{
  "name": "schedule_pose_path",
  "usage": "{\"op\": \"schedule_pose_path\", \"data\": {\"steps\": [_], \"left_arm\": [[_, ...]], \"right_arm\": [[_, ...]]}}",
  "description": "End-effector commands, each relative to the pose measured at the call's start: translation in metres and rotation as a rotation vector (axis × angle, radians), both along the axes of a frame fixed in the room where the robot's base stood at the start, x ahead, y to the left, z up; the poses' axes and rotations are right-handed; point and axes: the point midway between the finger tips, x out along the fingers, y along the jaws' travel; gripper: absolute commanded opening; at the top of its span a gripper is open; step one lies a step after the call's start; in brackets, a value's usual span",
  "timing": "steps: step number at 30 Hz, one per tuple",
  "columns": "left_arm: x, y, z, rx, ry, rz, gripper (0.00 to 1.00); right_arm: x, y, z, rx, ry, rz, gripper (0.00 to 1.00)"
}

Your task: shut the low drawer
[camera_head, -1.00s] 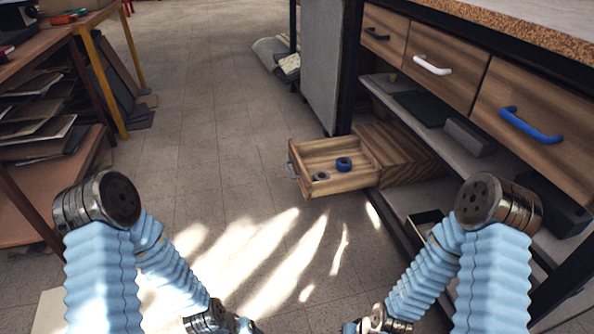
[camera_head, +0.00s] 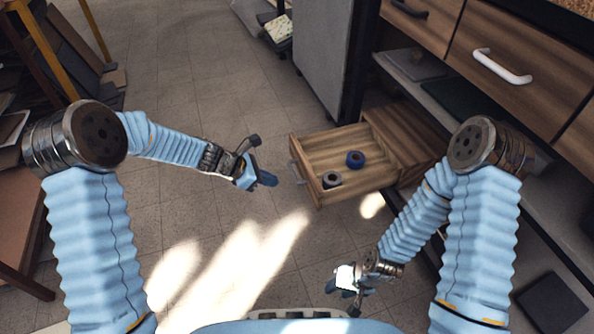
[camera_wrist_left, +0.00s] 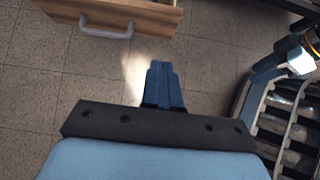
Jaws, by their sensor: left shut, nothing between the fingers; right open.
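The low drawer (camera_head: 345,186) is wooden and pulled out from its low wooden cabinet (camera_head: 408,140). In the left wrist view the shut fingers (camera_wrist_left: 163,84) point toward the floor, and the drawer's handle (camera_wrist_left: 106,27) shows at the upper left. My right gripper (camera_head: 348,296) is open and empty, below the drawer in the picture.
A workbench with upper drawers, one with a white handle (camera_head: 502,67), stands at the right above a grey shelf. A grey panel (camera_head: 334,55) stands behind the low drawer. Shelving with boards stands at the left. The floor (camera_head: 215,105) between is clear.

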Motion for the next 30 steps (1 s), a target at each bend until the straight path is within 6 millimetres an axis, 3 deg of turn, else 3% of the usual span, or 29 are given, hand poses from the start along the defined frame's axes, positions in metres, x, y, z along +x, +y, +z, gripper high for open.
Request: {"op": "schedule_pose_path", "data": {"steps": [5,17,24,30], "left_arm": [[0.004,-0.013,-0.012,-0.009,0.007,0.004,0.0],[0.022,-0.068,-0.072,-0.006,0.005,0.003,0.0],[0.032,-0.098,-0.07,-0.004,0.003,0.003,0.0],[0.035,-0.105,-0.069,-0.005,0.003,0.004,0.0]], "right_arm": [[-0.001,0.0,-0.006,0.0,0.002,0.001,0.43],[0.0,0.001,-0.025,0.002,-0.001,0.0,0.43],[0.0,0.001,-0.026,0.002,-0.002,-0.002,0.43],[0.0,0.001,-0.026,0.002,-0.002,-0.001,0.43]]}}
